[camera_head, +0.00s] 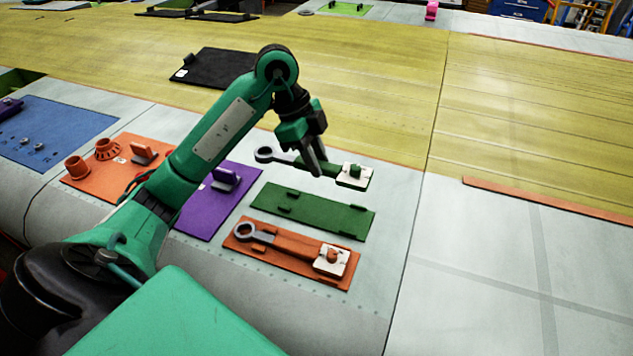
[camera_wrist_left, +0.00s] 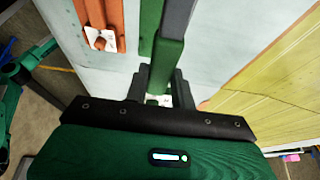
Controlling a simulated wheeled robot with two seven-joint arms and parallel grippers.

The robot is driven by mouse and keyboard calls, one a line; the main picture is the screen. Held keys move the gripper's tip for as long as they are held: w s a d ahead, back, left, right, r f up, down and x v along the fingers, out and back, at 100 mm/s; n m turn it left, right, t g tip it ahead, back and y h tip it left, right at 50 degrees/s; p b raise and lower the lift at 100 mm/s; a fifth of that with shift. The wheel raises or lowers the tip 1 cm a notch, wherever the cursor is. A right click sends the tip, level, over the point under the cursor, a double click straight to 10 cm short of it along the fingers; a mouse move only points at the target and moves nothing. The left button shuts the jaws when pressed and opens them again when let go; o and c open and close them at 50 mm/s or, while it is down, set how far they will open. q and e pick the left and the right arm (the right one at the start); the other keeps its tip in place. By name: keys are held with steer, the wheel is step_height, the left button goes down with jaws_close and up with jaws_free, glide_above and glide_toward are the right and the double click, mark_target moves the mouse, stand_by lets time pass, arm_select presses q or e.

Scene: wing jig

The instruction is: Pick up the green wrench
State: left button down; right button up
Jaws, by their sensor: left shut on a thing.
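The green wrench (camera_head: 327,167) has a grey ring end at its left and a white block on its right end. My left gripper (camera_head: 317,168) is shut on the wrench's green handle. The wrench appears held above the surface, beyond a bare dark green tray (camera_head: 313,211). In the left wrist view the green handle (camera_wrist_left: 166,64) runs up from between the fingers, which are partly hidden. My right gripper is not in view.
An orange tray (camera_head: 262,257) with an orange wrench (camera_head: 290,244) lies nearer than the green tray. A purple tray (camera_head: 205,222), another orange tray and a blue mat (camera_head: 50,128) lie left. A black tray (camera_head: 210,69) lies behind my arm. The grey panel at right is clear.

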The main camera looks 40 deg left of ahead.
arm_select(q)
step_height(320, 180, up, 8)
steer(key=shift+b, duration=0.3)
stand_by(0.8)
